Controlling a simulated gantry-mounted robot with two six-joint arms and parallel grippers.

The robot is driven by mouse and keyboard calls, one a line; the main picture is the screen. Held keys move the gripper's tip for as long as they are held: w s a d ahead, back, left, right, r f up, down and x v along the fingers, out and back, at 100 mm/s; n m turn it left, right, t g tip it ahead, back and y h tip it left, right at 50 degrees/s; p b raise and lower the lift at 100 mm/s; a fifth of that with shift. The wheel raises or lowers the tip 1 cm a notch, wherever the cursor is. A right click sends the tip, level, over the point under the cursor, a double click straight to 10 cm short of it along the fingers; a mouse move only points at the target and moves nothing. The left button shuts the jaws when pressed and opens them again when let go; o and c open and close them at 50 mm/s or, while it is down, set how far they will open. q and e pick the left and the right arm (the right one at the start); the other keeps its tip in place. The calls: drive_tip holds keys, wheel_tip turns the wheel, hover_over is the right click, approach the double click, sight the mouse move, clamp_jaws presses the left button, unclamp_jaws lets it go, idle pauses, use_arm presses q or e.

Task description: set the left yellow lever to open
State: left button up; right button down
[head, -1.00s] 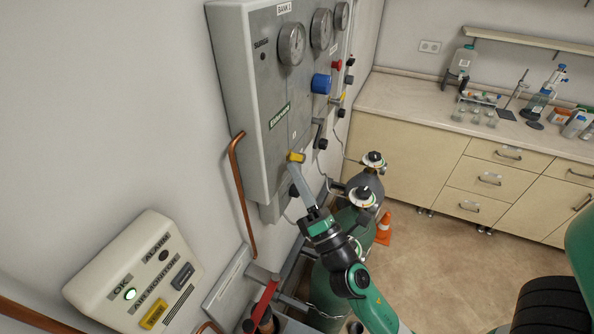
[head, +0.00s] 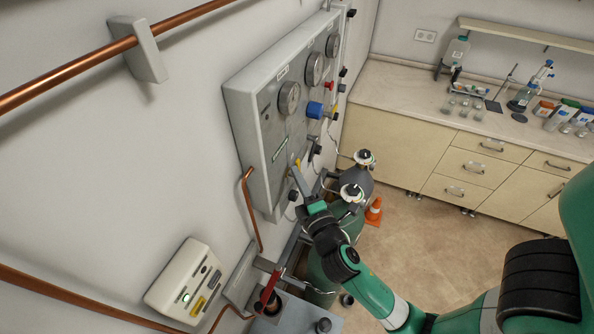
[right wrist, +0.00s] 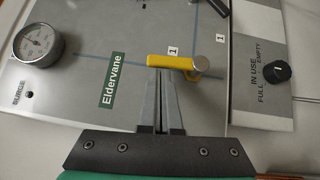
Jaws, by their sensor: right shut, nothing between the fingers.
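The left yellow lever (head: 297,162) is on the lower front of the grey gas panel (head: 264,120). In the right wrist view the yellow lever (right wrist: 172,62) lies roughly crosswise, with a round metal pivot at its right end. My right gripper (head: 296,170) is shut and empty, with its fingertips right at the lever. In the wrist view the closed fingertips (right wrist: 160,74) are just below the lever's middle; I cannot tell whether they touch it. My left gripper is not in view.
The panel carries gauges, a blue knob (head: 314,110) and a black knob (right wrist: 277,72) beside the lever. A copper pipe (head: 250,205) runs down its left side. Gas cylinders (head: 352,192) stand below, near an orange cone (head: 374,211). A lab counter (head: 420,106) is behind.

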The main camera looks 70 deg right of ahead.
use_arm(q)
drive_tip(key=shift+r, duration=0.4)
use_arm(e)
drive_tip(key=shift+d+r, duration=0.15)
drive_tip(key=shift+d, duration=0.05)
